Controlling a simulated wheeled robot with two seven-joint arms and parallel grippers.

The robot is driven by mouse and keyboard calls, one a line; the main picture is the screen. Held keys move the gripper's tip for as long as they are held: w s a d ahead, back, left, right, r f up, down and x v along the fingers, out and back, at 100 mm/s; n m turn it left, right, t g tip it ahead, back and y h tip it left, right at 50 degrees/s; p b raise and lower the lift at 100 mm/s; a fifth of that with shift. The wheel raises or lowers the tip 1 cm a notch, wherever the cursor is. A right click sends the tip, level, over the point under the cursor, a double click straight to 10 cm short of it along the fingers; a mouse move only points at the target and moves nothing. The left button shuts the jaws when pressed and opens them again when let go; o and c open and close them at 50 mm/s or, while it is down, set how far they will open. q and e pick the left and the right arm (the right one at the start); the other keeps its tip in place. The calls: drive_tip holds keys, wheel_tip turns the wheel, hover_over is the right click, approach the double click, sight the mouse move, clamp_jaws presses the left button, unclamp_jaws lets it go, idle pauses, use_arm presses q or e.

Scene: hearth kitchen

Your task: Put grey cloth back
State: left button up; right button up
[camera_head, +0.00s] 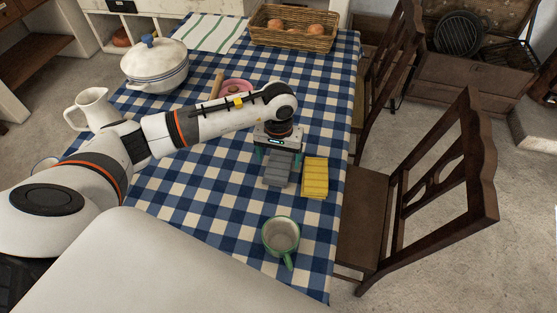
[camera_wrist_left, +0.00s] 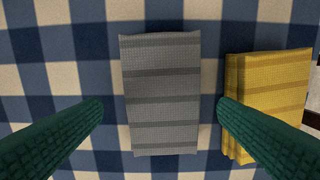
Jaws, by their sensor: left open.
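A folded grey striped cloth (camera_head: 278,169) lies on the blue-and-white checked table beside a folded yellow cloth (camera_head: 315,178). In the left wrist view the grey cloth (camera_wrist_left: 162,95) lies flat between my two green fingers, with the yellow cloth (camera_wrist_left: 270,98) to its right. My left gripper (camera_head: 275,158) is open and empty above the grey cloth. In the left wrist view its right fingertip (camera_wrist_left: 160,108) overlaps the near edge of the yellow cloth; I cannot tell whether they touch. My right gripper is not in view.
A green-rimmed mug (camera_head: 281,236) stands near the table's front. A lidded white pot (camera_head: 155,65), a white jug (camera_head: 92,108), a pink dish (camera_head: 236,88) and a bread basket (camera_head: 293,30) are farther back. Wooden chairs (camera_head: 365,215) line the table's right edge.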

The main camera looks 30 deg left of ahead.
sight(279, 164)
use_arm(q)
wheel_tip(279, 164, up, 10)
drive_tip(key=b, duration=0.1)
idle(0.5)
